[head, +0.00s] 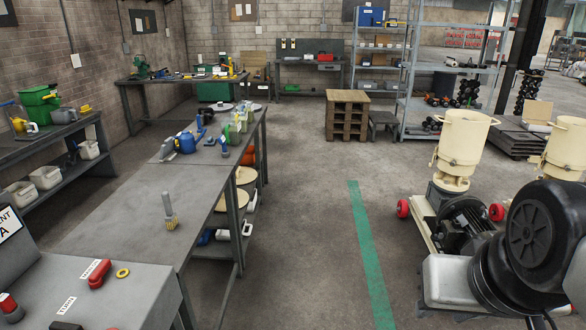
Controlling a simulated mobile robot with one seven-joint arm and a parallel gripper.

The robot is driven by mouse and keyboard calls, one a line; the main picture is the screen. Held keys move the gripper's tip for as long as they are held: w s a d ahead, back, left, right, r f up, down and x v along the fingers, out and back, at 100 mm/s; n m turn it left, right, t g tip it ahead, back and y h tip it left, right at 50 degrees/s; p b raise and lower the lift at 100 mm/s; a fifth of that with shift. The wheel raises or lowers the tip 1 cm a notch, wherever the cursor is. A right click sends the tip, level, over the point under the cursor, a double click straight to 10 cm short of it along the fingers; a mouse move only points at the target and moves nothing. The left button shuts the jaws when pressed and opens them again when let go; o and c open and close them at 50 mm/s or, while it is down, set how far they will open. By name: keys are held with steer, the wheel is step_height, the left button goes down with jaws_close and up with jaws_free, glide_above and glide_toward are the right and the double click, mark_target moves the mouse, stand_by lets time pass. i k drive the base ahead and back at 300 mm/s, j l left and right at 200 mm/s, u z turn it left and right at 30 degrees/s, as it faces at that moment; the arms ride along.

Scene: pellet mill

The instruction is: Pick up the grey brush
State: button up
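The grey brush (167,207) stands on the near part of the long grey workbench (117,208), left of the middle of the head view. Its grey handle points up and leans slightly. Its pale yellow bristles are at the bottom, on the bench top. Nothing stands close around it. My gripper is not in view.
Blue and green cans and bottles (186,142) stand farther back on the bench. A sloped grey panel (95,290) with red parts and a yellow ring is at the near left. A cream-hoppered machine (463,140) stands right. The floor (310,220) between is clear.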

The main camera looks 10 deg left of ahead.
mark_target(171, 220)
steer(key=i+u, duration=0.2)
steer(key=i, duration=0.3)
steer(key=i+u, duration=0.25)
steer(key=i, duration=0.2)
steer(key=i+l+u, duration=0.2)
steer(key=i, duration=0.3)
steer(key=i+u, duration=0.3)
steer(key=u, duration=0.2)
steer(key=i+u, duration=0.3)
steer(key=u, duration=0.2)
steer(key=i+l+u, duration=0.2)
steer(key=u, duration=0.3)
steer(key=i+l+u, duration=0.2)
steer(key=u, duration=0.15)
steer(key=i+l+u, duration=0.35)
steer(key=i+j, duration=0.05)
